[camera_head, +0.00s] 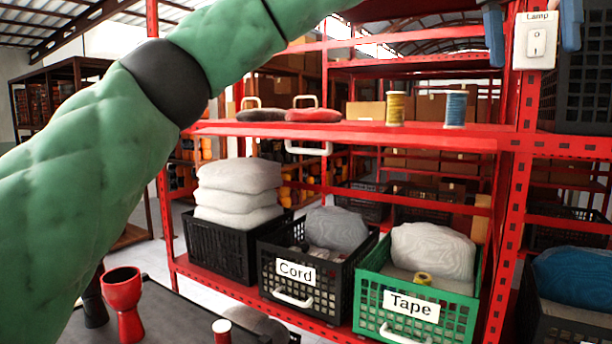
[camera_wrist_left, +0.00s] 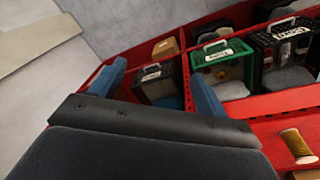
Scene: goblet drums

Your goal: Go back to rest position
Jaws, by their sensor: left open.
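My left arm (camera_head: 215,60), in green padding, reaches across the upper left of the head view. Its gripper (camera_head: 532,55) is at the top right, with blue fingers apart and pointing down in the picture. A white Lamp switch (camera_head: 534,42) on the red rack post shows between the two fingers; I cannot tell how far it is from them. In the left wrist view the same gripper (camera_wrist_left: 160,85) is open, with nothing held between its blue fingers. My right gripper is in neither view.
The red rack (camera_head: 340,131) bears yellow (camera_head: 395,109) and blue (camera_head: 456,109) spools. Below are a black Cord crate (camera_head: 318,291) and a green Tape crate (camera_head: 461,312). A red goblet drum (camera_head: 124,302) stands on a dark table (camera_head: 170,318) at lower left.

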